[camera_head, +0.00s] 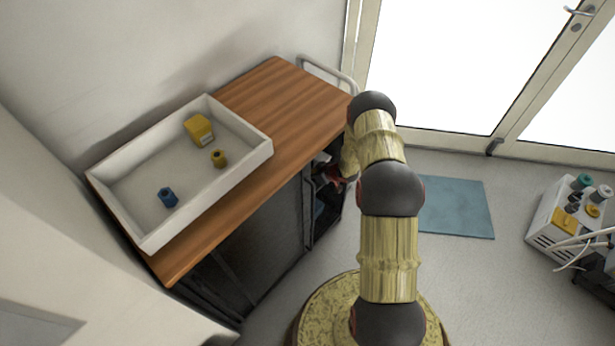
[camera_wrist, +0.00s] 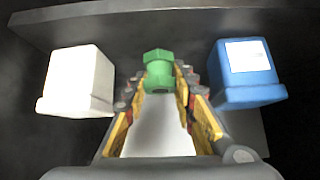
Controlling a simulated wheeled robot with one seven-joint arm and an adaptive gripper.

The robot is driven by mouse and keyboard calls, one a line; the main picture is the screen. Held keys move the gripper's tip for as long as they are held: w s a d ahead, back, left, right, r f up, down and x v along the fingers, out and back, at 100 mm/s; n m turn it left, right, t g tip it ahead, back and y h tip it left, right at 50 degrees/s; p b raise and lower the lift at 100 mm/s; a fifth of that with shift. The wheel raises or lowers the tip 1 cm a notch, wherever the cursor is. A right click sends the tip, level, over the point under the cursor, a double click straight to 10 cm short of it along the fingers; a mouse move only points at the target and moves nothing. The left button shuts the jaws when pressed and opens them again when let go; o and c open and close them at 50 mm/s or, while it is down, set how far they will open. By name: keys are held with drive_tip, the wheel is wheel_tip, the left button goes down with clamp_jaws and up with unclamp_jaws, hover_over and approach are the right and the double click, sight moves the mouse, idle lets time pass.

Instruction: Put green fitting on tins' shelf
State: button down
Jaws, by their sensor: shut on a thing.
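In the wrist view my gripper (camera_wrist: 160,97) is shut on the green fitting (camera_wrist: 158,66), which sits between its fingertips. The fitting has a hexagonal head. A white tin (camera_wrist: 77,80) is to the left of the fitting and a blue tin (camera_wrist: 247,72) with a white label is to the right, both apart from it. They stand on a dark shelf (camera_wrist: 185,25). I cannot tell whether the fitting touches the shelf. In the head view my arm reaches into the open side of the cabinet (camera_head: 322,205), and the fitting is hidden there.
A white tray (camera_head: 255,152) on the cabinet's wooden top (camera_head: 275,88) holds a yellow tin (camera_head: 199,129), a small yellow fitting (camera_head: 218,158) and a blue fitting (camera_head: 167,197). A blue mat (camera_head: 457,208) lies on the floor. A white compressor unit (camera_head: 550,235) stands at right.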

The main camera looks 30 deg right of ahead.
drive_tip(key=shift+f, duration=0.3)
drive_tip(key=shift+f, duration=0.15)
drive_tip(key=c, duration=1.6)
unclamp_jaws()
drive_tip(key=shift+o, duration=0.6)
drive_tip(key=shift+r, duration=0.2)
drive_tip(key=shift+s+d+r, duration=0.1)
drive_tip(key=shift+r, duration=0.15)
drive_tip(key=p+v, duration=0.3)
drive_tip(key=v, duration=0.8)
drive_tip(key=shift+s+p, duration=0.2)
drive_tip(key=shift+p, duration=0.15)
drive_tip(key=shift+r, duration=0.1)
